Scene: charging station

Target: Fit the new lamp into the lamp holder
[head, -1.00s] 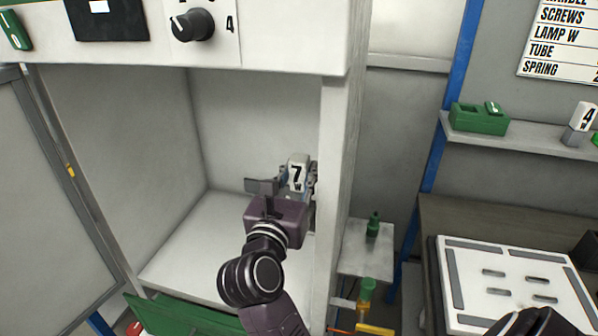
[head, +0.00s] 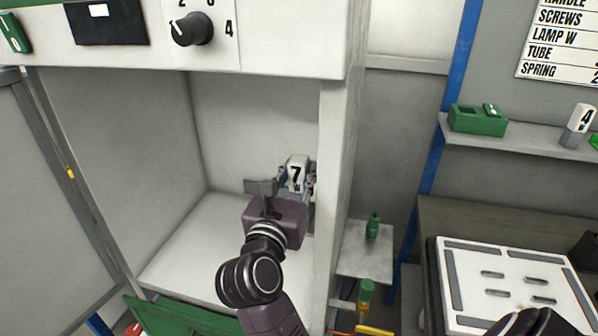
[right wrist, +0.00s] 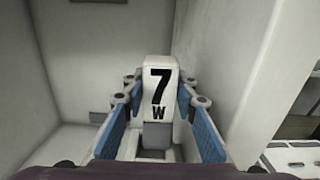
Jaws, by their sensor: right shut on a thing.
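A white lamp (head: 295,174) marked 7 W, with a grey base, is inside the open cabinet, near its right wall. My right gripper (head: 297,186) is shut on the lamp. In the right wrist view the lamp (right wrist: 159,92) stands upright between the two blue-padded fingers of the gripper (right wrist: 159,125). The lamp's lower end is partly hidden by the gripper. I cannot make out the lamp holder, nor whether the lamp touches anything beyond the fingers. My left gripper is not in view.
The cabinet's right wall (head: 333,200) is close beside my right gripper; its pale floor (head: 190,250) is clear on the left. A control knob (head: 192,28) sits above. A small green bottle (head: 373,226), a green box (head: 478,119) and a 4-marked lamp (head: 580,122) are at the right.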

